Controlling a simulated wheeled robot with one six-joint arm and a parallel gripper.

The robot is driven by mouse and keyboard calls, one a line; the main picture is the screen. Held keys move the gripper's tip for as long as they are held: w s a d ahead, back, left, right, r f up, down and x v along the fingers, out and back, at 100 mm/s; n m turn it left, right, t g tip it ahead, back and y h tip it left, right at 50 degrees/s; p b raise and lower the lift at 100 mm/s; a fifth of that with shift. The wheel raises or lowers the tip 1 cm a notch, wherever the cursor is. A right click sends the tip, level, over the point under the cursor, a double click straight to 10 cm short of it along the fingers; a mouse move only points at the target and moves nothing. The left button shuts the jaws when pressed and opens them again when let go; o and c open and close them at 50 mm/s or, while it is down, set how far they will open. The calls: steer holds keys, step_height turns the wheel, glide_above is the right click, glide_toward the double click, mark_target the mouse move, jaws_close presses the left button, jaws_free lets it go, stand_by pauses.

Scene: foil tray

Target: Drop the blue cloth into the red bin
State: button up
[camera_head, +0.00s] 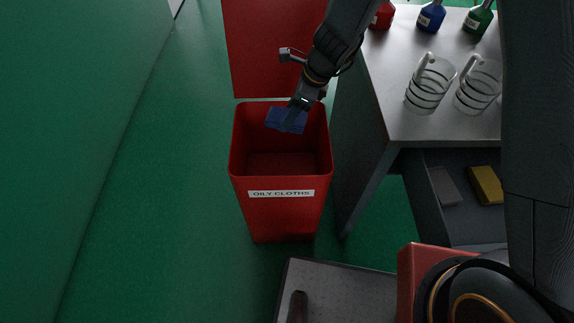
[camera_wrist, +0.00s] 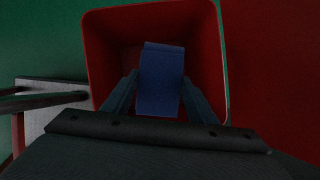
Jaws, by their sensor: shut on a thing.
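The blue cloth (camera_head: 287,120) hangs from my gripper (camera_head: 296,108) over the mouth of the red bin (camera_head: 280,214). In the wrist view the blue cloth (camera_wrist: 161,78) lies between the two fingers of my gripper (camera_wrist: 159,92), which are shut on it. The red bin (camera_wrist: 97,50) shows around and below the cloth, with its opening facing up. The bin's front carries a label reading "OILY CLOTHS". Its red lid (camera_head: 262,60) stands open at the back. The inside of the bin looks empty where I can see it.
A grey bench (camera_head: 390,80) stands right of the bin, with glass jugs (camera_head: 430,85) and coloured bottles (camera_head: 431,17) on top. Its open drawer (camera_head: 440,205) holds a grey block and a yellow block. A grey tray-like surface (camera_head: 340,283) lies in front. Green floor (camera_head: 170,190) is clear at left.

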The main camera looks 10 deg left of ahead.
mark_target(300, 116)
steer(key=shift+w+a, duration=0.15)
steer(key=shift+w, duration=0.3)
step_height(300, 116, down, 6)
steer(key=b, duration=0.7)
steer(key=shift+s, duration=0.1)
steer(key=shift+r, duration=0.1)
steer(key=o, duration=1.1)
steer(key=p+v, duration=0.1)
steer(key=v, duration=0.6)
steer(key=shift+r+p, duration=0.25)
steer(key=shift+p, duration=0.15)
steer(key=shift+r, duration=0.1)
steer(key=shift+d, duration=0.25)
